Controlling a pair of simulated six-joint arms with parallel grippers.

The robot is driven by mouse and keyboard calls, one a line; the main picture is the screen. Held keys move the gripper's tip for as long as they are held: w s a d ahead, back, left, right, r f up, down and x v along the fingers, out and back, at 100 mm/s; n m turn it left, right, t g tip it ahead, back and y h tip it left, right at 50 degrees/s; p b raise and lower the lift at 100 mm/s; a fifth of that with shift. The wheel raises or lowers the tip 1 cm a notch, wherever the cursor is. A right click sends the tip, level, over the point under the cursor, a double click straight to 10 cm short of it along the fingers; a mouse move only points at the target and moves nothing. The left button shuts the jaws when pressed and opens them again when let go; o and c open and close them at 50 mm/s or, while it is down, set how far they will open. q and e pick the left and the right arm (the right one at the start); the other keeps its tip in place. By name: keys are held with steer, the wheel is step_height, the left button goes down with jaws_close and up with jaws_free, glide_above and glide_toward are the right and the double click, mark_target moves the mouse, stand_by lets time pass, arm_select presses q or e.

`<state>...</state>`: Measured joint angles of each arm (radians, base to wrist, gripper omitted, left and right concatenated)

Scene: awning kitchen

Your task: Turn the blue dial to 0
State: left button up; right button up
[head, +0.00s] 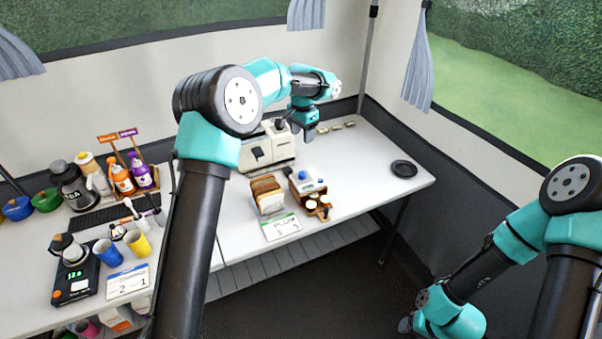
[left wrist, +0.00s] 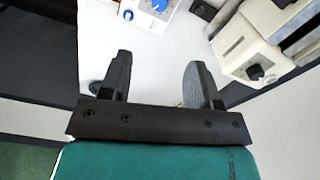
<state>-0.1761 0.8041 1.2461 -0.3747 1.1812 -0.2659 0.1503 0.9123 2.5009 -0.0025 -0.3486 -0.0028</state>
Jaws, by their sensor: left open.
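A small white-topped box (head: 307,186) with a blue dial (head: 304,175) stands on the table, right of the middle in the head view. In the left wrist view the blue dial (left wrist: 159,5) is cut by the top edge, with a smaller blue knob (left wrist: 128,15) beside it. The dial's setting is too small to read. My left gripper (head: 305,130) is beyond the box in the head view, above the table's back part. In the left wrist view the left gripper (left wrist: 158,80) is open and empty, its fingers apart from the dial. My right gripper (head: 408,324) is low at the bottom right, its jaws unclear.
A cream machine (head: 268,148) stands behind the box and close to the left arm; it also shows in the left wrist view (left wrist: 262,42). A bread rack (head: 268,195) and a card (head: 282,227) are near the box. A black plate (head: 404,168) lies right; table between is clear.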

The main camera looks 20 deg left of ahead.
mark_target(302, 173)
arm_select(q)
step_height(302, 173, down, 17)
steer(key=shift+f, duration=0.2)
stand_by(0.6)
steer(key=c, duration=0.9)
steer(key=shift+c, duration=0.2)
